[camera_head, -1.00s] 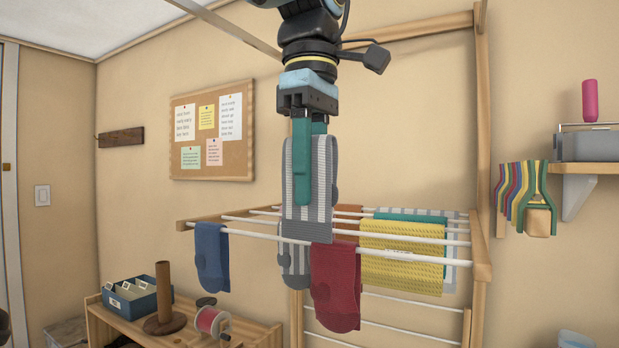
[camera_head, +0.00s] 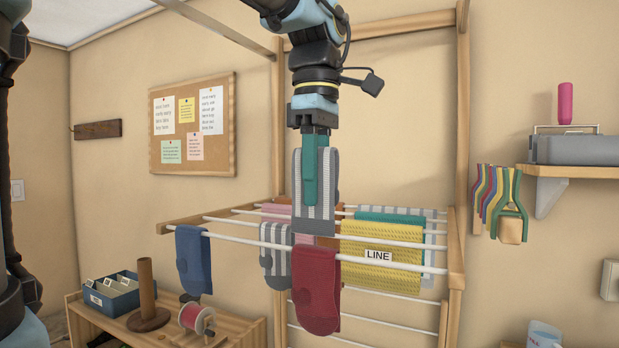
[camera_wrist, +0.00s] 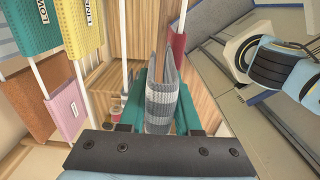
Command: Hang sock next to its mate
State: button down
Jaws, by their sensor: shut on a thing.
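A grey-and-white striped sock (camera_head: 327,185) hangs from my gripper (camera_head: 310,200), whose green fingers are shut on it. It also shows between the fingers in the wrist view (camera_wrist: 162,105). Its lower end is near the front rods of the drying rack (camera_head: 220,237), above the red sock in the picture; I cannot tell whether it touches a rod. A similar grey striped sock (camera_head: 275,265) hangs on the rack, left of the red sock (camera_head: 316,290) and partly hidden by it.
A yellow cloth (camera_head: 380,258) labelled LINE hangs right of the red sock, with teal and striped cloths behind it. A wooden bench (camera_head: 240,335) with a spool (camera_head: 197,318) and a blue box (camera_head: 113,294) stands lower left.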

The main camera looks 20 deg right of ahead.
jog(key=shift+w+d+p, duration=1.8)
jog(key=shift+w+d, duration=0.35)
jog(key=shift+w, duration=0.15)
notch_tip(320, 180, down, 13)
jog(key=b, duration=0.8)
jog(key=shift+b, duration=0.35)
jog(key=c, duration=0.5)
grip_release()
